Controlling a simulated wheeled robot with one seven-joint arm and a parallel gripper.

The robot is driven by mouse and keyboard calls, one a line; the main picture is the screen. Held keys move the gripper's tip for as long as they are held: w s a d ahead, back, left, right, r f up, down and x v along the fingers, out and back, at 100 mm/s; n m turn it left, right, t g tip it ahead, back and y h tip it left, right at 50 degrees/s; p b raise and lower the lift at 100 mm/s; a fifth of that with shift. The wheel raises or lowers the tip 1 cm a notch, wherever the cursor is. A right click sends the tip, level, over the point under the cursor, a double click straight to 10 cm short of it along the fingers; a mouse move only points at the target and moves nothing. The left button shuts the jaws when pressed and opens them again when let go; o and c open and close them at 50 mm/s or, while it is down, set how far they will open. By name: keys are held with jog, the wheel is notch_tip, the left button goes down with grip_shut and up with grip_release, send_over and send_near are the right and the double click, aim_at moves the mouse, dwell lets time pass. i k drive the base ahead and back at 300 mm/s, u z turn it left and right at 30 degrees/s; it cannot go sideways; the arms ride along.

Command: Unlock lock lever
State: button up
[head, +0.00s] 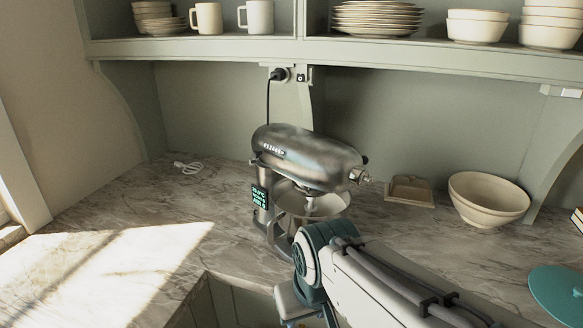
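A metallic stand mixer (308,158) stands on the marble counter. Its rounded head slopes down to the right, above a steel bowl (330,206). A small lit display (259,197) is on its left side, and a silver knob (361,176) sticks out at the right end of the head. I cannot make out which part is the lock lever. My arm comes in from the lower right and bends in front of the mixer's base, hiding part of it. My gripper (298,311) is at the bottom edge, below the mixer; its fingers are cut off or hidden.
A beige bowl (488,202) and a small tray (409,190) stand right of the mixer. A teal round object (557,294) lies at the far right. A shelf (210,49) with dishes overhangs the counter. A black cord runs to a wall plug. The left counter (110,240) is mostly clear.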

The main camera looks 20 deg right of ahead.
aim_at(251, 162)
jog(key=u, duration=2.85)
jog(key=k, duration=0.35)
jog(key=z, duration=1.2)
